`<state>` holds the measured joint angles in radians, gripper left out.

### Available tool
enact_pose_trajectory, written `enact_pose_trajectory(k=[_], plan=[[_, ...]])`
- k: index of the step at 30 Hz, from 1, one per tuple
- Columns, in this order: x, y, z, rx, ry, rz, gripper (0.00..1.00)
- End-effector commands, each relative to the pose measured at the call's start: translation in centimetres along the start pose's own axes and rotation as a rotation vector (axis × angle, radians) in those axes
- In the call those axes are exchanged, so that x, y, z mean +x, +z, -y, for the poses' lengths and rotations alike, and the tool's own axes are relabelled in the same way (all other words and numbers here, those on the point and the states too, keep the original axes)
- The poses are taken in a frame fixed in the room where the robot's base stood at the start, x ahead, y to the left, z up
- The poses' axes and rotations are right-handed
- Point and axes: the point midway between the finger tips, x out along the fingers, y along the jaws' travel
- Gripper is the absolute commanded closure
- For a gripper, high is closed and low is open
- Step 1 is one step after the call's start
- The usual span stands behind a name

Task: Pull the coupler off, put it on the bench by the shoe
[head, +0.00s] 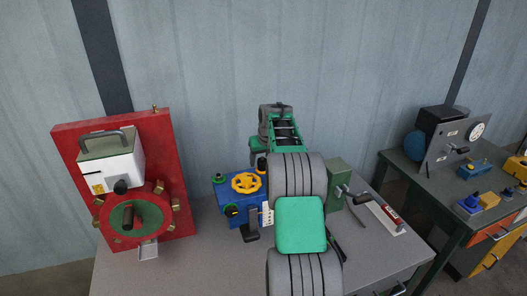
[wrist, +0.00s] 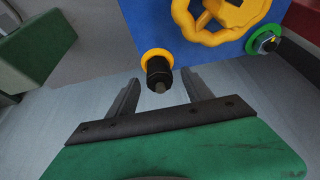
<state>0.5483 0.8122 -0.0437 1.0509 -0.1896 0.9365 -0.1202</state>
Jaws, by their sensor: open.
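The coupler (wrist: 158,72) is a dark, ribbed cylinder with a paler tip, seated in a yellow ring on the blue box (wrist: 228,42). In the head view the blue box (head: 226,194) stands mid-bench with a yellow handwheel (head: 246,183) on top. My gripper (wrist: 161,78) is open, with one finger on each side of the coupler's outer end; I see gaps and no clear contact. A black upright piece with a flat foot (head: 250,232), possibly the shoe, stands in front of the box.
A red panel (head: 178,190) with a white box and round flange stands at left. A green block with a crank (head: 338,180) and a red-handled tool (head: 390,218) are at right. Bare bench (head: 185,270) lies front left. A second bench is far right.

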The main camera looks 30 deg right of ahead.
Motion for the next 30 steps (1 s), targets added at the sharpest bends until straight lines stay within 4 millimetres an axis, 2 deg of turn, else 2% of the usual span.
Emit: enact_pose_trajectory(k=[9, 30], plan=[[0.58, 0.0, 0.0, 0.0, 0.001, 0.0, 0.42], [0.54, 0.01, -0.01, 0.0, 0.001, 0.0, 0.99]])
